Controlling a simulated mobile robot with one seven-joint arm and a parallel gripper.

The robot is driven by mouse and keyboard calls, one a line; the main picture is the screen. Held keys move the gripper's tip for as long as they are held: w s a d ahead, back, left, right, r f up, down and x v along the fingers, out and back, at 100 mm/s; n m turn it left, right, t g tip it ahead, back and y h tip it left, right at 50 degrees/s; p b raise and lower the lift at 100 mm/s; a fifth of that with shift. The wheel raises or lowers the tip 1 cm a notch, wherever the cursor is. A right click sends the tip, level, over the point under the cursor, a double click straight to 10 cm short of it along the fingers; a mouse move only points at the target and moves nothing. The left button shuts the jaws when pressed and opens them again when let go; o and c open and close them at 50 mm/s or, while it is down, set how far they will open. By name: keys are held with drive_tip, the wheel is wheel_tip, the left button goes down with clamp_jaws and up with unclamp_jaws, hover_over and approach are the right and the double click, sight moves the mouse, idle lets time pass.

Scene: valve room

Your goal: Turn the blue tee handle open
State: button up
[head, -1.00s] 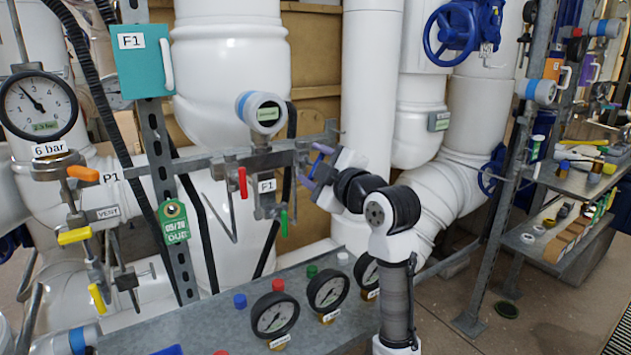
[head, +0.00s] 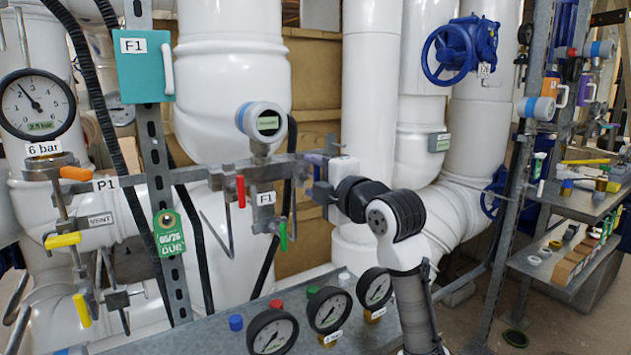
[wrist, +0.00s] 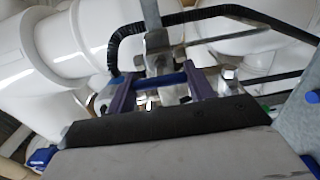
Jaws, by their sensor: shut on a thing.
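The blue tee handle (wrist: 172,80) shows in the wrist view as a short blue bar between the two purple fingers of my gripper (wrist: 160,88). The fingers stand apart and are shut on the bar's ends. A metal stem and fitting (wrist: 160,50) lie just behind it. In the head view my gripper (head: 312,168) is at the right end of the horizontal metal pipe. There the handle is mostly hidden by the fingers and the white wrist, so its exact angle is hard to tell.
A red lever (head: 241,190) and a green lever (head: 283,236) hang left of my gripper. A round transmitter (head: 262,121) stands above the pipe. Several gauges (head: 330,310) stand on the shelf below. A big blue handwheel (head: 448,53) is up to the right.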

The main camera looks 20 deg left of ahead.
idle(0.3)
drive_tip(key=o, duration=1)
drive_tip(key=b+v, duration=0.1)
drive_tip(key=v, duration=1.2)
drive_tip(key=shift+s+d+b, duration=0.25)
drive_tip(key=shift+d+b, duration=0.05)
drive_tip(key=shift+a, duration=0.1)
